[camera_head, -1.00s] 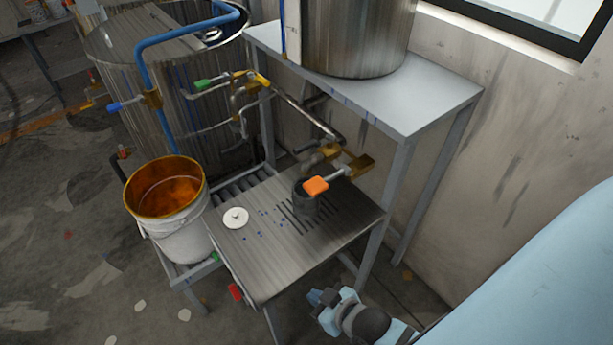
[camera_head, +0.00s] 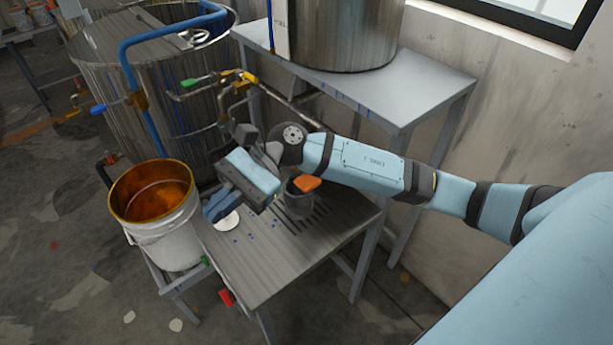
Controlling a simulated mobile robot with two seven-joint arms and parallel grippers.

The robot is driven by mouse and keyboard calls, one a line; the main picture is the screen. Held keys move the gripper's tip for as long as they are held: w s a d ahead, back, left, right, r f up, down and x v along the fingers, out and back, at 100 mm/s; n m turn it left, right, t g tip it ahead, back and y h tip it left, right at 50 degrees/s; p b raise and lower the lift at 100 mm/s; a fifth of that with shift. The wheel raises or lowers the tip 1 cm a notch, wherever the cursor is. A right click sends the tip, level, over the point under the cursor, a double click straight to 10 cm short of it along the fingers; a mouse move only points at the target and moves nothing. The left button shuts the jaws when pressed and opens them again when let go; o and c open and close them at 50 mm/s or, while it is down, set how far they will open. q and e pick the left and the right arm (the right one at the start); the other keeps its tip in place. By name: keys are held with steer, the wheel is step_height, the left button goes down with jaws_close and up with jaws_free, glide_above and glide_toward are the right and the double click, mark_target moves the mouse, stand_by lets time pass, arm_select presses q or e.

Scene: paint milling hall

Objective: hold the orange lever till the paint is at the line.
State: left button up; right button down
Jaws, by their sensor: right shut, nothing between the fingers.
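The orange lever (camera_head: 307,184) shows just below my right forearm, above a dark grey cup (camera_head: 297,203) on the slatted metal bench (camera_head: 270,262). The valve behind the lever is hidden by my arm. The paint level and any line in the cup cannot be made out. My right gripper (camera_head: 213,208) is shut and empty. It is to the left of the lever and cup, apart from the lever, over the left part of the bench near a white round lid (camera_head: 228,221). My left gripper is not in view.
A white bucket (camera_head: 165,237) with orange-brown inside stands left of the bench. A steel tank (camera_head: 345,35) sits on the shelf (camera_head: 415,90) above. A large vat (camera_head: 180,100) with a blue pipe and coloured valves stands behind. A red handle (camera_head: 226,297) sticks out at the bench front.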

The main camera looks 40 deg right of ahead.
steer(key=w+d+f+n+h+b, duration=0.1)
steer(key=w+d+f+n+h, duration=0.1)
steer(key=d+n+h, duration=0.5)
step_height(320, 180, up, 5)
steer(key=n+t+h+b, duration=0.1)
steer(key=n+t+h, duration=0.4)
steer(key=h, duration=0.4)
glide_above(305, 182)
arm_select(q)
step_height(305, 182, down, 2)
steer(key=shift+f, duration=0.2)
arm_select(e)
steer(key=shift+w+d+n+g, duration=0.2)
steer(key=shift+d+n+g, duration=0.1)
steer(key=shift+d+g, duration=0.1)
steer(key=shift+f, duration=0.1)
arm_select(q)
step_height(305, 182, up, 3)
steer(key=p, duration=0.2)
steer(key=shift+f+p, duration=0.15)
steer(key=shift+p, duration=0.15)
arm_select(e)
step_height(305, 182, down, 14)
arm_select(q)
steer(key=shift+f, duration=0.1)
